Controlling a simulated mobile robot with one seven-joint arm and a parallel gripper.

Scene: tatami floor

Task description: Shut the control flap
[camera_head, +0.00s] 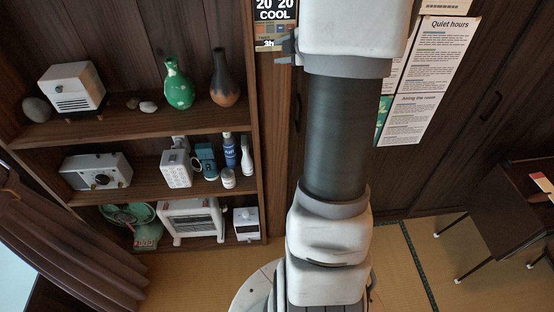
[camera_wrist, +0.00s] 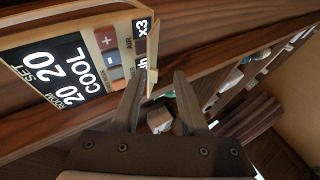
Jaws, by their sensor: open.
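The control panel (camera_wrist: 55,70) is a beige wall unit with a black display reading ROOM 20, SET 20, COOL, and coloured buttons. It also shows at the top of the head view (camera_head: 275,12). A thin beige piece, which looks like the flap (camera_wrist: 152,78), stands out from the panel's button end; its hinge and exact angle are unclear. My gripper (camera_wrist: 159,76) is open, with its left finger close to the panel's edge and the flap. I cannot tell whether they touch. In the head view my gripper (camera_head: 284,47) is small and partly hidden by my arm.
A wooden shelf (camera_head: 150,115) with vases, a radio and bottles stands left of the panel. Paper notices (camera_head: 430,80) hang on the dark wall to the right. A dark desk (camera_head: 500,215) stands at right. Tatami floor (camera_head: 200,280) shows below.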

